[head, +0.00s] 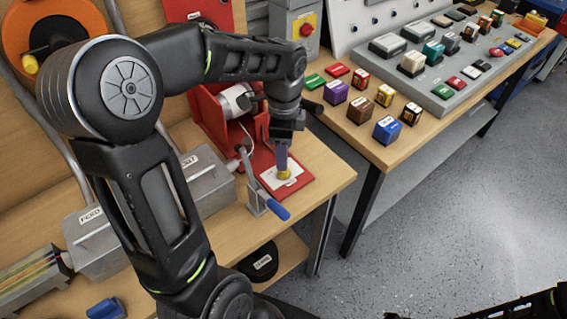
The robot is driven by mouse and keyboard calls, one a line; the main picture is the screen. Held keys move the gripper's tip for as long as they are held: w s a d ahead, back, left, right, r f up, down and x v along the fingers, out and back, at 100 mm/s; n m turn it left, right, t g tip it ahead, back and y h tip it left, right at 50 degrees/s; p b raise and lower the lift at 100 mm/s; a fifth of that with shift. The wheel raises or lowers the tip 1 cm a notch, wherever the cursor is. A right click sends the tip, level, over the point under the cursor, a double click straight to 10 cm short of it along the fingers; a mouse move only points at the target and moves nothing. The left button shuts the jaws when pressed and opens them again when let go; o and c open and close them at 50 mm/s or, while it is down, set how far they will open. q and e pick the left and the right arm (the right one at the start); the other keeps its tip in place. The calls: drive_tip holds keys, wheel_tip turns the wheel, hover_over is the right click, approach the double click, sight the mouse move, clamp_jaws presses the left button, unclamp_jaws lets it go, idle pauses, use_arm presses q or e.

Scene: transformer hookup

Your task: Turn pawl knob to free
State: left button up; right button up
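The yellow knob (285,176) sits on a white labelled plate (293,170) on the red base near the bench's front right corner. I take it for the pawl knob. My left gripper (283,168) points down right above the knob, with its fingertips at or around the knob's top. The fingers are too small and overlapped to tell whether they are closed on it. A crank with a blue handle (279,211) stands just in front of the knob. My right gripper is not in view; only part of my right arm shows at the lower right edge.
A red winch-like frame (212,117) stands behind the knob. Grey boxes (203,178) sit to the left on the bench. A second table (372,138) with several coloured blocks and a grey panel (448,85) stands at the right. Open floor lies in front.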

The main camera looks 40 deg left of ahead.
use_arm(q)
wheel_tip(320, 180, down, 6)
drive_tip(key=shift+r, duration=0.25)
clamp_jaws()
idle(0.5)
